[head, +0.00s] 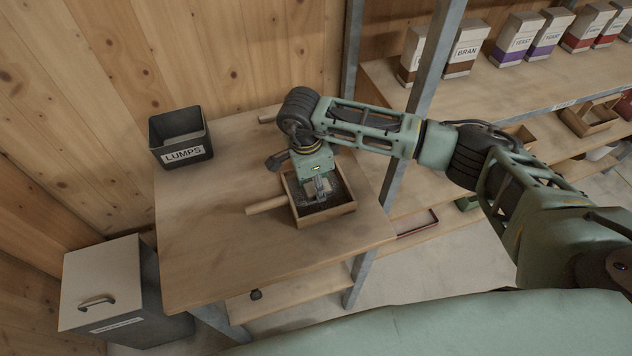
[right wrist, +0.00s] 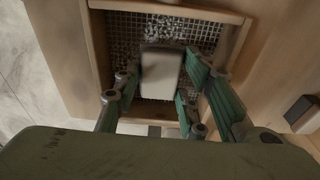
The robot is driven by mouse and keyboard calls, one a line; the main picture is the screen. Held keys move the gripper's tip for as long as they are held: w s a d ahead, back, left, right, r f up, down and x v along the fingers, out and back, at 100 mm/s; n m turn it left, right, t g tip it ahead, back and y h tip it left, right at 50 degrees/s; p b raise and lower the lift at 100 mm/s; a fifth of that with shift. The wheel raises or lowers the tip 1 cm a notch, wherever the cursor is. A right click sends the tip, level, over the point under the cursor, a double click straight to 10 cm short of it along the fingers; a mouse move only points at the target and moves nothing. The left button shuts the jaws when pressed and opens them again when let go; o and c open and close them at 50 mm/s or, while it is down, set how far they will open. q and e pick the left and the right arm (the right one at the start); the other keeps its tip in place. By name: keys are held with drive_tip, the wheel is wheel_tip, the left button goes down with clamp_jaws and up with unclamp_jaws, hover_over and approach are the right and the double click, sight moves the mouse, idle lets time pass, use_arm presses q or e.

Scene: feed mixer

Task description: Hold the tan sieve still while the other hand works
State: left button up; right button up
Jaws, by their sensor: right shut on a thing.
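The tan sieve (head: 325,214) sits on the table, a square wooden frame with a handle (head: 268,204) pointing left. In the right wrist view its wooden wall (right wrist: 185,10) and wire mesh (right wrist: 120,45) show, with pale grains on the mesh. My right gripper (head: 322,188) reaches down into the sieve. In the right wrist view its green fingers (right wrist: 158,92) are closed around a pale rectangular block (right wrist: 160,72) over the mesh. Whether the block touches the mesh I cannot tell. My left gripper is in neither view.
A black bin labelled LUMPS (head: 181,140) stands at the table's back left. The wooden table (head: 215,245) is clear at its front and left. A lidded grey bin (head: 110,285) stands on the floor at left. A metal post (head: 418,85) and shelves with bags (head: 466,45) are at right.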

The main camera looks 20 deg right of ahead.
drive_tip(key=shift+r, duration=0.1)
drive_tip(key=shift+r+p, duration=0.3)
drive_tip(key=shift+r, duration=0.05)
wheel_tip(320, 180, up, 12)
drive_tip(key=p, duration=0.5)
drive_tip(key=shift+f, duration=0.15)
